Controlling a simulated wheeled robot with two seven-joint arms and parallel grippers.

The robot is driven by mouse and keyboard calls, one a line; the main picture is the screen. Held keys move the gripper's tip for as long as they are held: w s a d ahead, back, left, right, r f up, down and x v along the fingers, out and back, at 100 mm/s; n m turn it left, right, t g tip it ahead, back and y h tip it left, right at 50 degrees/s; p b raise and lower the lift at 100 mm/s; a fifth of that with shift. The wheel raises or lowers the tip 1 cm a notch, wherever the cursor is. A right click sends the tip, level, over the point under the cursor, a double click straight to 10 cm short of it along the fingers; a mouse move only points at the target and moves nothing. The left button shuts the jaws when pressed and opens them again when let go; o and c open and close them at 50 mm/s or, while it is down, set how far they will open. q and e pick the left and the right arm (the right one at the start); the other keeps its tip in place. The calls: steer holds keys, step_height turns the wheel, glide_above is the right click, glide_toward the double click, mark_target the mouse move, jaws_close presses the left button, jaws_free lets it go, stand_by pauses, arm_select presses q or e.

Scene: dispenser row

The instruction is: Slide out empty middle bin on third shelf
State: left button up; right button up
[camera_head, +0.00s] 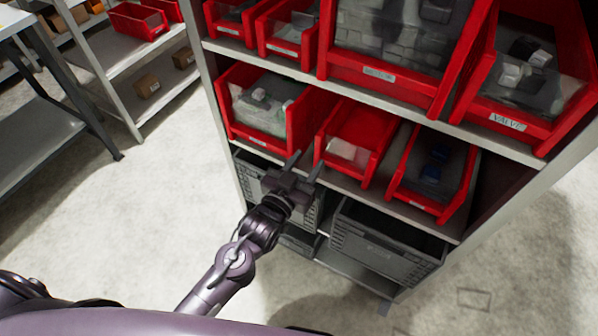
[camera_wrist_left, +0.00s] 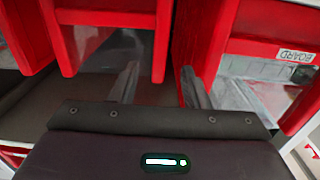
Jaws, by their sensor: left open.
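In the left wrist view the middle bin (camera_wrist_left: 112,17) is at the upper left, seen upside down. My left gripper (camera_head: 306,164) is open at the bin's front left corner, near the gap beside the left bin. In the left wrist view its fingers (camera_wrist_left: 160,75) point at that corner, one on each side of the bin's side wall edge. I cannot tell whether they touch it. My right gripper is not in view.
The left bin (camera_head: 239,128), labelled BOARD in the wrist view, holds grey items. The right bin (camera_head: 415,200) holds dark items. Grey crates (camera_head: 385,245) stand on the shelf below. More filled red bins (camera_head: 380,76) are above. The floor (camera_head: 150,220) at the left is clear.

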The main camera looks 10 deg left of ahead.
mark_target(317, 148)
arm_select(q)
steer(key=shift+x, duration=2.2)
jaws_close()
